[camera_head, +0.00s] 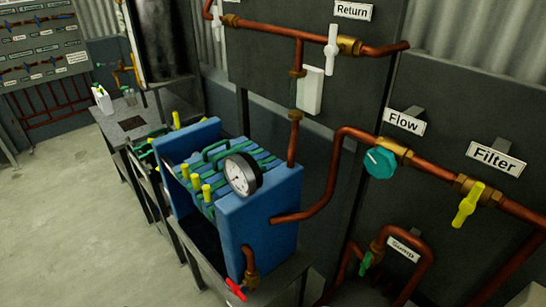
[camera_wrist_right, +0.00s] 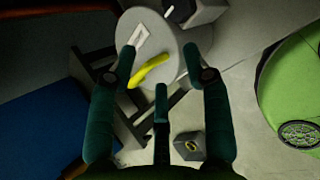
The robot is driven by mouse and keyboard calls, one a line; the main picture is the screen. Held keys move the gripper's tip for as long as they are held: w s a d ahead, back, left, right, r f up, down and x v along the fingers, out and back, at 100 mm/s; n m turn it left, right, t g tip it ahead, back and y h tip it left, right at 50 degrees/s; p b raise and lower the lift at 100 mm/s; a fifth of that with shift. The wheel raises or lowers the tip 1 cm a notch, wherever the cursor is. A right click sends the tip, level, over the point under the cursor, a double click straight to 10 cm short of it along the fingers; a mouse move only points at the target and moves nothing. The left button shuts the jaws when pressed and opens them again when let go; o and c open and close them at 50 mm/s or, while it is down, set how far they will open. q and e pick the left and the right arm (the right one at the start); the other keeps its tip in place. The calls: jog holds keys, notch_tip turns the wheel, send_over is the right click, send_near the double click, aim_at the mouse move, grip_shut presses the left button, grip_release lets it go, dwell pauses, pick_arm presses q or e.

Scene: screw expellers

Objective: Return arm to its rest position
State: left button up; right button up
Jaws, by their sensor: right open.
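My right gripper (camera_wrist_right: 160,78) shows only in the right wrist view, with its dark green fingers spread apart. No object is clasped between them. A yellow lever (camera_wrist_right: 149,71) on a round grey body (camera_wrist_right: 165,40) shows beyond the fingertips; I cannot tell the exact gap. Neither arm shows in the head view, and my left gripper is not in view.
A blue filter press (camera_head: 258,215) with a gauge (camera_head: 242,174) stands on a bench. Copper pipes (camera_head: 340,165) run along the wall, with a teal knob (camera_head: 380,162) and yellow valve (camera_head: 467,204). The floor at left (camera_head: 70,220) is clear.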

jog(key=s+d+f+m+g+y+b, duration=0.1)
jog(key=s+f+m+g, duration=0.1)
jog(key=s+f+m, duration=0.4)
jog(key=s+d+f+m+g+y+b, duration=0.1)
jog(key=s+f+m, duration=0.5)
jog(key=s, duration=0.6)
jog(key=s+d+f+m+g+y+b, duration=0.1)
jog(key=s+f+m+g, duration=0.1)
jog(key=s+f+m, duration=0.4)
jog(key=s+m, duration=0.2)
jog(key=s, duration=0.2)
jog(key=shift+f+g, duration=0.3)
jog(key=shift+g, duration=0.1)
